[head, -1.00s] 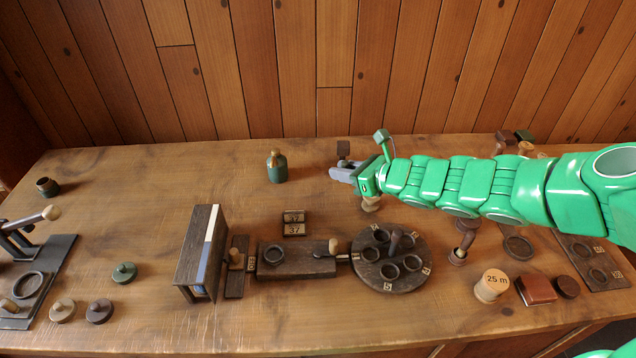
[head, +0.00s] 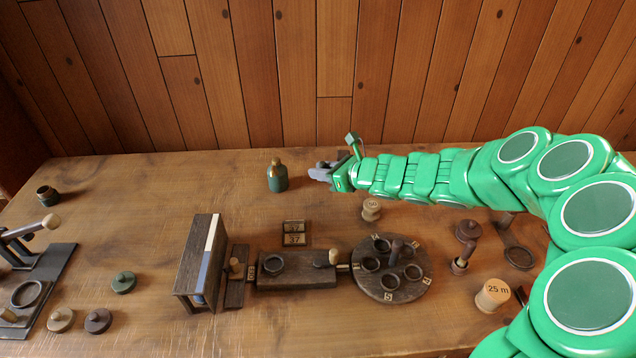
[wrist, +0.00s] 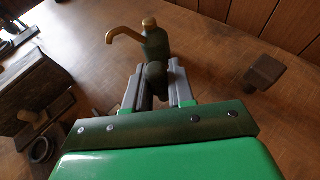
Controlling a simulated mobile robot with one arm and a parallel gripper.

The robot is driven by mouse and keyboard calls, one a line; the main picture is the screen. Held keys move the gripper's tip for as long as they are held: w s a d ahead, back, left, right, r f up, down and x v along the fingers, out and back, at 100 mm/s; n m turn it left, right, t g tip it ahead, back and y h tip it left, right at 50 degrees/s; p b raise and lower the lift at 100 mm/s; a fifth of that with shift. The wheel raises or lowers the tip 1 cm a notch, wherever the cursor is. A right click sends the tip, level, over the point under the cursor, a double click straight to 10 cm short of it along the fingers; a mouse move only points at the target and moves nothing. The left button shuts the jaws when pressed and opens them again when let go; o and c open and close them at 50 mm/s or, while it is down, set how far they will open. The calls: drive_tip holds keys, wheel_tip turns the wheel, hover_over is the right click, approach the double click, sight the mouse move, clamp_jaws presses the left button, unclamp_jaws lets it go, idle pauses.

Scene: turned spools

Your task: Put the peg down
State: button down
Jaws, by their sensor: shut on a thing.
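My gripper (head: 320,171) is over the back middle of the bench, to the right of the green bottle (head: 277,177). In the wrist view my gripper (wrist: 154,76) is shut on a dark, rounded peg (wrist: 153,78), held between the two grey fingers. The peg cannot be made out in the head view. In the wrist view the bottle (wrist: 157,45), with its bent brass spout, stands just beyond the fingertips. Whether the peg touches the bench cannot be told.
A dark brown block (wrist: 265,70) stands right of the fingers in the wrist view. A spool (head: 371,209) stands in front of my arm, with a round holder (head: 391,287) of several rings nearer.

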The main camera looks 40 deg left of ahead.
hover_over(318, 192)
drive_tip(key=shift+f, duration=4.7)
drive_tip(key=shift+f, duration=0.1)
drive_tip(key=c, duration=1)
unclamp_jaws()
drive_tip(key=shift+o, duration=0.2)
drive_tip(key=shift+w+d+r, duration=0.1)
drive_tip(key=shift+d+r, duration=0.1)
drive_tip(key=shift+d, duration=0.05)
drive_tip(key=v, duration=1.1)
drive_tip(key=shift+d+r, duration=0.1)
drive_tip(key=shift+d, duration=0.05)
